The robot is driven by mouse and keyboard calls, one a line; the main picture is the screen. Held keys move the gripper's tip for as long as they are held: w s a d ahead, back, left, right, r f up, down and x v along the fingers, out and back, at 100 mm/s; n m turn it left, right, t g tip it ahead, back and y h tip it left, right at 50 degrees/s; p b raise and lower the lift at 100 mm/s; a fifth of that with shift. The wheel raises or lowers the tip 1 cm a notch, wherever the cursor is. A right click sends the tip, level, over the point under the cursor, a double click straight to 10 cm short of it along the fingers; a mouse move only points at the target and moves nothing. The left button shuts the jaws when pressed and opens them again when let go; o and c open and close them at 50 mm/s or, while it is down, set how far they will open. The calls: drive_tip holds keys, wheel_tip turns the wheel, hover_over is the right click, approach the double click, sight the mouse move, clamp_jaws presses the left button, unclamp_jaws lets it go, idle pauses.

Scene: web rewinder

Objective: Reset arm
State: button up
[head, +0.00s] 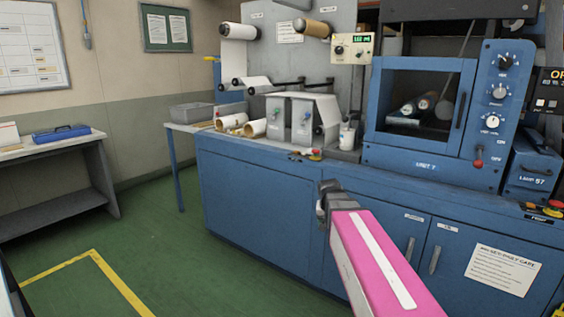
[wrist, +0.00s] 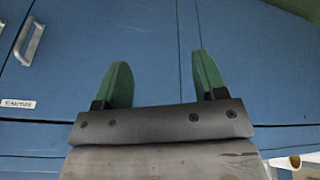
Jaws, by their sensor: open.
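My gripper (head: 323,207) is at the end of my pink arm in the head view, in front of the blue cabinet (head: 255,200) below the counter. In the wrist view my gripper (wrist: 160,84) shows two green fingers standing well apart, with nothing between them. Behind the fingers are the blue cabinet doors (wrist: 148,40), with a gap visible. I cannot tell the exact distance from the fingers to the doors. The gripper holds nothing.
The rewinder (head: 300,60) with rolls stands on the counter. A blue windowed unit (head: 425,165) is at the right. A side table (head: 55,145) with a blue case (head: 62,133) is at the left. The green floor (head: 165,235) between is clear.

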drive_tip(key=s+f+n+g+y, duration=0.1)
drive_tip(key=s+f+n+g, duration=0.1)
drive_tip(key=s+f, duration=1.2)
drive_tip(key=shift+s+d+f+g, duration=0.15)
drive_tip(key=shift+s+g, duration=0.35)
drive_tip(key=shift+g, duration=0.1)
